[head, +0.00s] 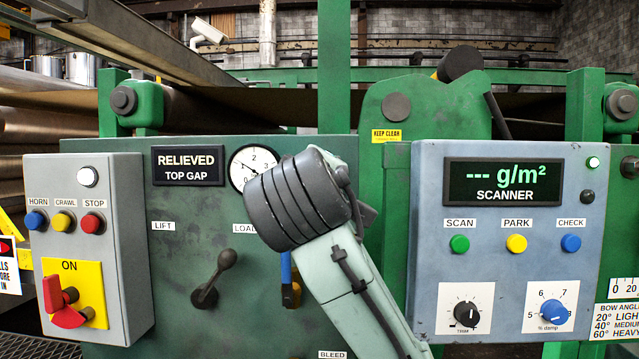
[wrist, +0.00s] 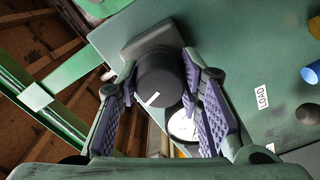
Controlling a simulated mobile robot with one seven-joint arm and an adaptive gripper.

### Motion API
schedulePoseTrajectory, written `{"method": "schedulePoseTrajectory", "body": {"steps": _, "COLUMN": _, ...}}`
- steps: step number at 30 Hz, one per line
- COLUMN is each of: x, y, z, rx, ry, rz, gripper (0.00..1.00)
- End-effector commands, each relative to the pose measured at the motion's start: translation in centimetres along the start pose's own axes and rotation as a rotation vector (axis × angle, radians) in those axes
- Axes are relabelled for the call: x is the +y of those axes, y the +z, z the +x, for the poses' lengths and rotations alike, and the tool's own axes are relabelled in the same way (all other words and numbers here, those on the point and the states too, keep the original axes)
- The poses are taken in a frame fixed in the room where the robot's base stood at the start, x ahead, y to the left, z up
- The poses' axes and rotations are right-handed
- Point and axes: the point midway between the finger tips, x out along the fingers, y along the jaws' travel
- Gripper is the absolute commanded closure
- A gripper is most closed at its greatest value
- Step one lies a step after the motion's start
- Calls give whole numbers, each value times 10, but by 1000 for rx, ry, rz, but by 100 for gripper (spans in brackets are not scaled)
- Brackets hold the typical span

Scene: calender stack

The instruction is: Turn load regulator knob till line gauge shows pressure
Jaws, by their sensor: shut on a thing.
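In the wrist view, my gripper (wrist: 168,95) has its two purple-padded fingers on either side of a black round knob (wrist: 160,82) with a white mark on its face. The knob sits on a grey block on the green panel. The round white gauge (head: 253,168) is partly covered by my arm in the head view. Its needle reading is too small to tell. The gauge also shows in part beyond the knob in the wrist view (wrist: 183,127). The LOAD label (head: 243,228) is partly covered by my arm. My fingers and the knob are hidden in the head view.
A sign (head: 188,165) reads RELIEVED, TOP GAP. A dark lever (head: 213,280) and a blue handle (head: 287,270) stand near my arm. A switch box (head: 100,250) is at the left. The scanner box (head: 510,240) is at the right and its display reads "--- g/m²".

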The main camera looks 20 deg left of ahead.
Motion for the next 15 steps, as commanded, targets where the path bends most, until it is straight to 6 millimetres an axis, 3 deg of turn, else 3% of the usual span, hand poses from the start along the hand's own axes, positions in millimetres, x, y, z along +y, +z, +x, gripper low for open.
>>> {"method": "schedulePoseTrajectory", "body": {"steps": 15, "x": -1, "y": 0, "z": 0, "rx": 2, "ry": -3, "rz": 491, "gripper": 94}}
